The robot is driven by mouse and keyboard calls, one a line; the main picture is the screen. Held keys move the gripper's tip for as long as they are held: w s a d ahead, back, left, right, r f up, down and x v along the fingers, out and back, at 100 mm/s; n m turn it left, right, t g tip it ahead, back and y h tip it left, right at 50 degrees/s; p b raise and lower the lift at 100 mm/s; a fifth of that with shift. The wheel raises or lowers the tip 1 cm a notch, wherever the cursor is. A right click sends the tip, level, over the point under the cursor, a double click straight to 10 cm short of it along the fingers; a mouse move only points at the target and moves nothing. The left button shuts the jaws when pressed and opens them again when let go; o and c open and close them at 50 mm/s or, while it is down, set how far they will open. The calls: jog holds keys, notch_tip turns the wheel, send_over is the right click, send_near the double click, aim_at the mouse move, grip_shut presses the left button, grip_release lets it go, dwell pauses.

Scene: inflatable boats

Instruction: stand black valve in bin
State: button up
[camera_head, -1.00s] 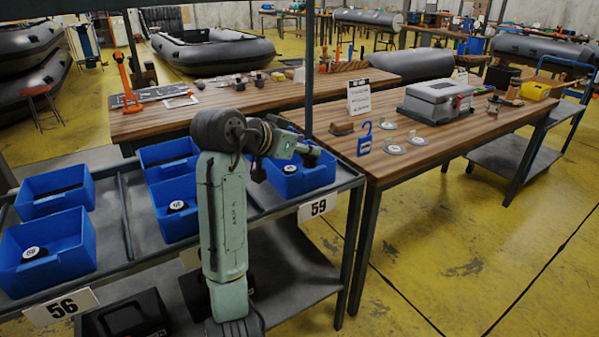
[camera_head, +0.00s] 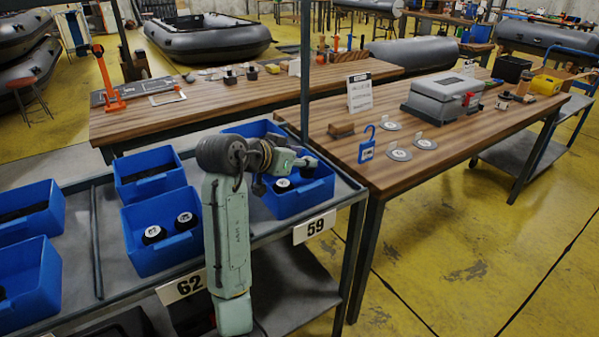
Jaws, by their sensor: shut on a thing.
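My gripper (camera_head: 308,161) is at the end of my pale green arm, above the blue bin at the right end of the shelf (camera_head: 296,203). It is shut on a black valve (camera_head: 308,172), small in the picture and partly hidden by the gripper. Whether this valve touches the bin floor cannot be told. Another black valve with a white top (camera_head: 283,185) stands in the same bin, left of the gripper. My arm covers the bin's left part.
A blue bin (camera_head: 150,263) left of my arm holds two black valves (camera_head: 154,234). More blue bins (camera_head: 35,318) line the shelf. A dark upright post (camera_head: 305,80) rises close behind the right bin. A wooden table (camera_head: 420,170) with a grey toolbox stands right.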

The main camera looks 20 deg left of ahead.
aim_at(302, 173)
jog(key=shift+f+p, duration=0.3)
jog(key=shift+f, duration=1.7)
jog(key=o, duration=1.2)
jog(key=shift+c, duration=0.2)
